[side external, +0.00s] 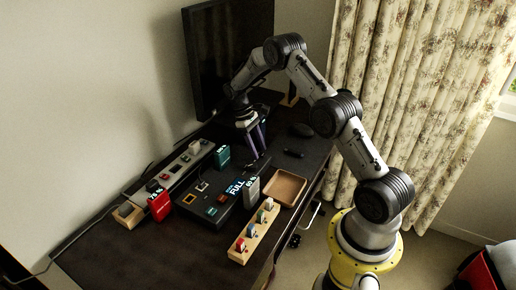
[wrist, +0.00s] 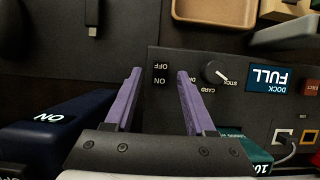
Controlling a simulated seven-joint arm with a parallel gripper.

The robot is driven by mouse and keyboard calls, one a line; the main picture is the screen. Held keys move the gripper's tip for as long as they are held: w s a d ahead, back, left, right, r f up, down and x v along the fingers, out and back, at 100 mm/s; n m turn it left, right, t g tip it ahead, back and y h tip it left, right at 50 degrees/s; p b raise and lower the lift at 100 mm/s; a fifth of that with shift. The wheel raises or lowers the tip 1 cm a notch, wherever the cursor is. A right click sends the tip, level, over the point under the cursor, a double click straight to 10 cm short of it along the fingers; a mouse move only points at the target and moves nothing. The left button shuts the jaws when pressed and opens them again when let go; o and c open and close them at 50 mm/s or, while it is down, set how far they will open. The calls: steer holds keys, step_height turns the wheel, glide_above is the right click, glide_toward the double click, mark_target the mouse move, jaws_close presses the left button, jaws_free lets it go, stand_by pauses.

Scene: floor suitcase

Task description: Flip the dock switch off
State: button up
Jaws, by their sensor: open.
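The dock is a black box (side external: 205,207) on the desk, with a lit screen reading "DOCK FULL" (wrist: 268,79) and a round knob marked "CARD" and "STICK" (wrist: 215,72). Its small black switch (wrist: 160,75), marked "OFF" and "ON", shows upside down in the wrist view; I cannot tell which side is pressed. My gripper (wrist: 158,73) is open and empty, with purple fingers. In the wrist view its fingertips lie on either side of the switch; contact is not visible. In the side view my gripper (side external: 257,140) points down at the dock's far end, and the switch is not discernible.
A teal block (side external: 222,156) and a power strip (side external: 180,165) stand beside the dock; a red block (side external: 160,205) is nearer. A wooden tray (side external: 285,188) and a wooden rack (side external: 254,232) of coloured sticks lie right.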

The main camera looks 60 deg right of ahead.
steer(key=shift+s+f, duration=0.1)
steer(key=shift+f, duration=0.05)
jaws_close()
stand_by(0.4)
steer(key=shift+s+r+t, duration=0.2)
steer(key=shift+s+t, duration=0.05)
steer(key=shift+t, duration=0.65)
steer(key=shift+s+t, duration=0.3)
steer(key=shift+t, duration=1)
jaws_free()
